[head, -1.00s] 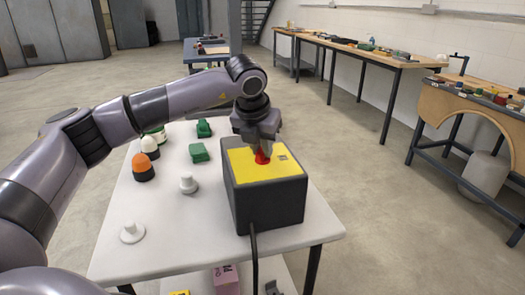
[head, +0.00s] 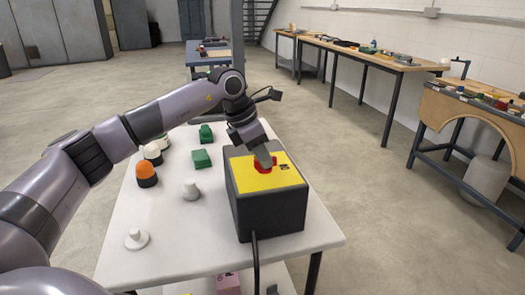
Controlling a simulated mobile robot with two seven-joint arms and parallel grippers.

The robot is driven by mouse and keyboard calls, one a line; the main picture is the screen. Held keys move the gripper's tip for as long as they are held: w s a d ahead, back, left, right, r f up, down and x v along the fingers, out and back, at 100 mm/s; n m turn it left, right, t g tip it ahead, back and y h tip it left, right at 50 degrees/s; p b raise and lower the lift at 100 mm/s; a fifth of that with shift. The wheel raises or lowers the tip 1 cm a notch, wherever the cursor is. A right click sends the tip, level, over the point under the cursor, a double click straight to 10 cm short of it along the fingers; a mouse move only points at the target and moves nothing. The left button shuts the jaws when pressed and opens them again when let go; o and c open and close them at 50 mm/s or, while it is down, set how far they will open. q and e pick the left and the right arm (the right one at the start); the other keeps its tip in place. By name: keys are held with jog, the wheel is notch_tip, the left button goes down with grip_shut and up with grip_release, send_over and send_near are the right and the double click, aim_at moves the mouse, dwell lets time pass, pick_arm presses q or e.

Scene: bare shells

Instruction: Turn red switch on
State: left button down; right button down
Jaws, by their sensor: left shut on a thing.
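The red switch (head: 258,166) sits on the yellow top of a dark box (head: 270,213). The box stands on the white table near its right edge, with a cable running down its front. My left gripper (head: 266,161) points down at the switch, tilted, and is shut on it. The fingers hide part of the switch. A small dark marking (head: 284,167) shows on the yellow top right of the switch. My right gripper is not in view.
On the white table (head: 185,245) are an orange-topped knob (head: 146,173), white knobs (head: 190,189) and green blocks (head: 201,158), left of the box. The table's front middle is clear. Workbenches (head: 370,60) stand along the right wall.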

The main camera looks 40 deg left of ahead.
pick_arm(q)
jog(key=shift+s+f+m, duration=0.1)
jog(key=shift+f+m, duration=0.05)
jog(key=shift+m, duration=0.45)
jog(key=shift+g, duration=0.3)
jog(key=c, duration=1)
grip_release()
jog(key=shift+c, duration=0.2)
jog(key=shift+a+r, duration=0.1)
jog(key=shift+r, duration=0.15)
jog(key=v, duration=0.6)
jog(key=shift+a+r, duration=0.2)
jog(key=shift+r, duration=0.05)
jog(key=shift+s, duration=0.15)
